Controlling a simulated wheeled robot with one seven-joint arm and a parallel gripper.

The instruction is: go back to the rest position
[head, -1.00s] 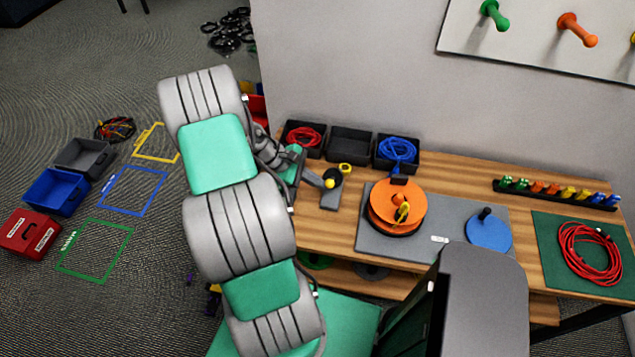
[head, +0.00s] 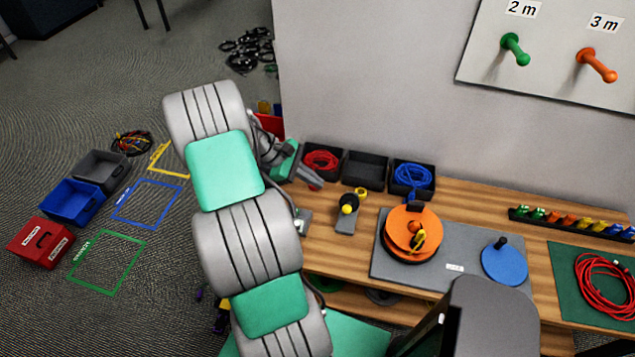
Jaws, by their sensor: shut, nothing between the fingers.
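My arm rises through the left-centre of the head view. My gripper (head: 309,178) is at the left end of the workbench (head: 345,238), in front of the bin with the red cable. It is shut and empty. It is partly seen behind my arm, and its fingertips are small in the picture. It is apart from the small grey stand with a yellow knob (head: 348,204) to its lower right.
Three black bins line the wall, holding red cable (head: 321,160), nothing (head: 365,170) and blue cable (head: 412,178). An orange reel (head: 405,241) and a blue disc (head: 505,262) sit on a grey mat (head: 390,275). Red cable (head: 605,288) lies at right. Floor crates (head: 71,202) stand left.

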